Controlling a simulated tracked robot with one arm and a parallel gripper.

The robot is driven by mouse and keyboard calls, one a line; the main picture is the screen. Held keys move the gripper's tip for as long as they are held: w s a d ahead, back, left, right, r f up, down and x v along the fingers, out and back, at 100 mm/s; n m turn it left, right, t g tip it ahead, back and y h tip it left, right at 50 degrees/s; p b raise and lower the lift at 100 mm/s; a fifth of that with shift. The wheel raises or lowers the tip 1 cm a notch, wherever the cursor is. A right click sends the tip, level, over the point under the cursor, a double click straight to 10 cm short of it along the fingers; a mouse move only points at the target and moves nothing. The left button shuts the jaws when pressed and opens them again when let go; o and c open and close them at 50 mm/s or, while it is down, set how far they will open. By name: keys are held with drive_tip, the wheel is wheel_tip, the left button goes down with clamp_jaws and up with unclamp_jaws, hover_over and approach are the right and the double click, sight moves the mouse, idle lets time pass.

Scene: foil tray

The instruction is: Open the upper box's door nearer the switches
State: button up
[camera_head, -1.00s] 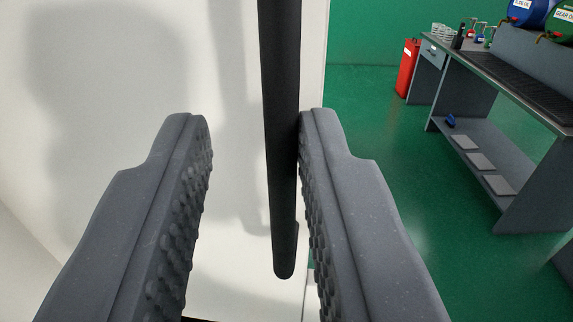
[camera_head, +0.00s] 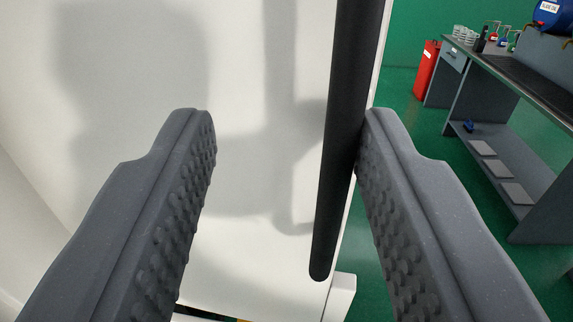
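A long black bar handle (camera_head: 345,140) runs up and down along the right edge of a white door panel (camera_head: 240,170). The handle's lower end is in view; its upper end is out of the picture. My gripper (camera_head: 288,112) is open, with one ribbed finger on each side of the handle. The right finger touches or nearly touches the handle. A wide gap separates the left finger from it. The switches are not in view, and most of the box is out of view.
At the right, past the door edge, is a green floor (camera_head: 405,160). A grey workbench (camera_head: 470,100) with a lower shelf stands there, with a red canister (camera_head: 427,70) beside it. A white block (camera_head: 340,296) shows below the handle.

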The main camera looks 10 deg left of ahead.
drive_tip(key=shift+f, duration=0.1)
drive_tip(key=shift+s, duration=0.1)
drive_tip(key=s+d, duration=0.2)
drive_tip(key=s, duration=1.1)
drive_tip(key=shift+s+p, duration=0.2)
drive_tip(key=shift+p, duration=0.15)
